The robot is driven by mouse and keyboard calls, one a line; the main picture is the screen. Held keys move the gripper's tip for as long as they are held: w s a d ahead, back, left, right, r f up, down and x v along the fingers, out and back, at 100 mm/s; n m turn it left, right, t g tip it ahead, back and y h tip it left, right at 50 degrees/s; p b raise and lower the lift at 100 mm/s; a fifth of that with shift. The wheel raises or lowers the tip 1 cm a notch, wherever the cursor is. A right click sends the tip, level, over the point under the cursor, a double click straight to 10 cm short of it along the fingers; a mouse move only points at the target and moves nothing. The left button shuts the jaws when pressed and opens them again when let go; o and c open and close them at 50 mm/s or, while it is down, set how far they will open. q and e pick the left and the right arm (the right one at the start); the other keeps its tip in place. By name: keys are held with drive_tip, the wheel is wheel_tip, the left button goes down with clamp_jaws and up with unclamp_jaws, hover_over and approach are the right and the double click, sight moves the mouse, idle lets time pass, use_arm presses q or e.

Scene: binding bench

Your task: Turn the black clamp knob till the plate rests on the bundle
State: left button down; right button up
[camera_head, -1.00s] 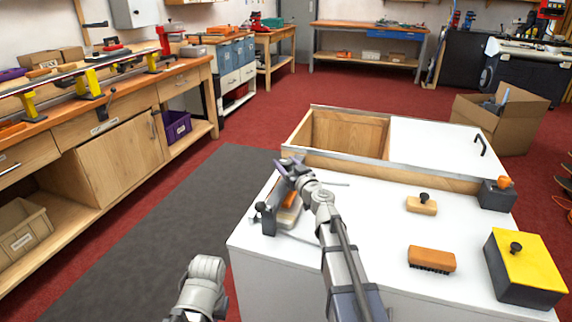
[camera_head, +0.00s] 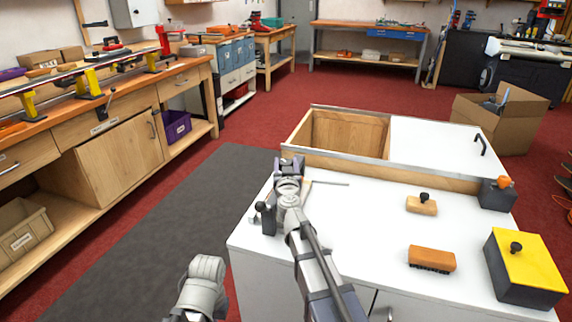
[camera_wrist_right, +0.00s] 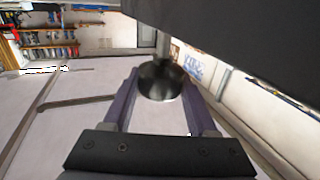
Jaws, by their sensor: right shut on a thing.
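The black clamp knob (camera_wrist_right: 160,80) sits between the two fingers of my right gripper (camera_wrist_right: 160,95) in the right wrist view. The gripper is shut on it, and a grey spindle runs up behind the knob. In the head view my right gripper (camera_head: 289,165) is at the clamp, near the left back of the white bench top. The dark clamp frame (camera_head: 268,221) shows just left of my right wrist. My wrist hides most of the plate and bundle, so I cannot tell whether they touch. My left gripper is out of view.
A wooden block with a black knob (camera_head: 421,205), a brush (camera_head: 432,259) and a yellow-topped box (camera_head: 525,265) stand right on the white bench top (camera_head: 370,225). An open wooden compartment (camera_head: 345,130) lies behind. The bench middle is clear.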

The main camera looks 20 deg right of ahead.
drive_tip(key=o, duration=1.4)
drive_tip(key=shift+c, duration=0.2)
drive_tip(key=shift+s, duration=0.1)
drive_tip(key=shift+v, duration=3.8)
